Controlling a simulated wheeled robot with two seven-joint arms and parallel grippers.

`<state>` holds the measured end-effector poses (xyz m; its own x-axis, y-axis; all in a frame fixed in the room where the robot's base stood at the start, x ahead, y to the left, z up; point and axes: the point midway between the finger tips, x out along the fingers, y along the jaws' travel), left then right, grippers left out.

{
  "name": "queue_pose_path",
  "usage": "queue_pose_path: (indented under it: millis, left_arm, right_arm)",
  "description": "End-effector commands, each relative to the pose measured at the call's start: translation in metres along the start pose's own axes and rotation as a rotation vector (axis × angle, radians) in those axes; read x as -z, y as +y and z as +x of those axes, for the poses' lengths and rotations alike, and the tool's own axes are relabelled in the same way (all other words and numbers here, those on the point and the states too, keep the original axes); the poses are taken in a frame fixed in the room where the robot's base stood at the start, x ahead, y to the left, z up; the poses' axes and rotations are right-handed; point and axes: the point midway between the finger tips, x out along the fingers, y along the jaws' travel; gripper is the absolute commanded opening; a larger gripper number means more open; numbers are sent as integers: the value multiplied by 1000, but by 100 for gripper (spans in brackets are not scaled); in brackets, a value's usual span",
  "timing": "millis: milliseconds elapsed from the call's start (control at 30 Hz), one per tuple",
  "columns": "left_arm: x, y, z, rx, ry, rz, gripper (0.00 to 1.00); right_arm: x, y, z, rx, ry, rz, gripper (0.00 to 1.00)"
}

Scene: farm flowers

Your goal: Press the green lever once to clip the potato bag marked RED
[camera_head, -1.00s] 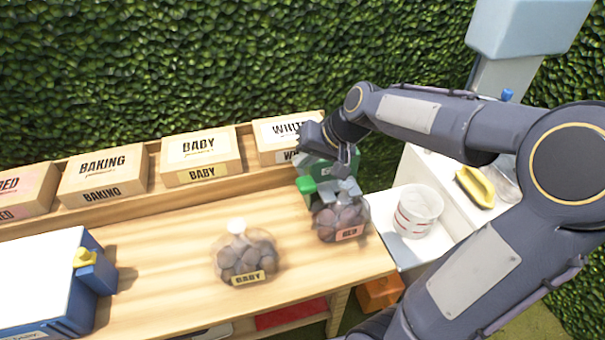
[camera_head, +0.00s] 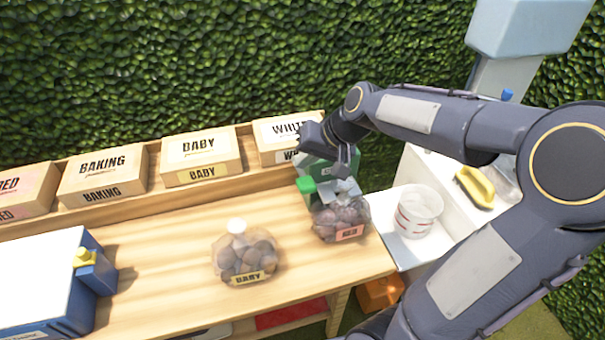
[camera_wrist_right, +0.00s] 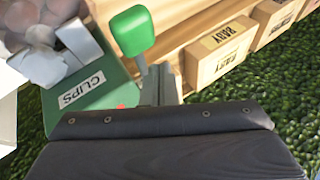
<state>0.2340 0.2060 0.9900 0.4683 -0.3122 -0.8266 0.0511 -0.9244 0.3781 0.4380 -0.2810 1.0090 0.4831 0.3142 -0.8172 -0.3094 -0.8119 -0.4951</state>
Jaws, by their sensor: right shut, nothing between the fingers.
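The potato bag marked RED (camera_head: 341,219) stands upright on the bench near its right end, its neck at the green clip machine (camera_head: 315,170). The machine's CLIPS label also shows in the wrist view (camera_wrist_right: 82,90). The green lever (camera_head: 306,185) sits at the machine's left side; its knob is large in the wrist view (camera_wrist_right: 132,31). My right gripper (camera_head: 345,163) is shut and empty, just above the machine; its fingers in the wrist view (camera_wrist_right: 161,84) are close to the lever's stem. Whether they touch it I cannot tell. My left gripper is out of view.
A bag marked BABY (camera_head: 246,258) stands mid-bench. Labelled boxes, including BABY (camera_head: 200,156) and BAKING (camera_head: 103,172), line the rear shelf. A blue-and-white machine (camera_head: 45,285) is at left. A white bucket (camera_head: 417,211) stands at right. The bench front is clear.

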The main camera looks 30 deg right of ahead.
Motion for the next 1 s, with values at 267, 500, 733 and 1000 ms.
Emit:
queue_pose_path:
  millis: [267,500,733,1000]
  left_arm:
    - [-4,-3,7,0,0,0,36]
    - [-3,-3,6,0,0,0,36]
    - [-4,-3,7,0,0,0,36]
    - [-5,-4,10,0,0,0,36]
  right_arm:
    - [-4,5,6,0,0,0,0]
    - [-4,4,6,0,0,0,0]
    - [-5,5,7,0,0,0,0]
    - [-6,7,9,0,0,0,0]
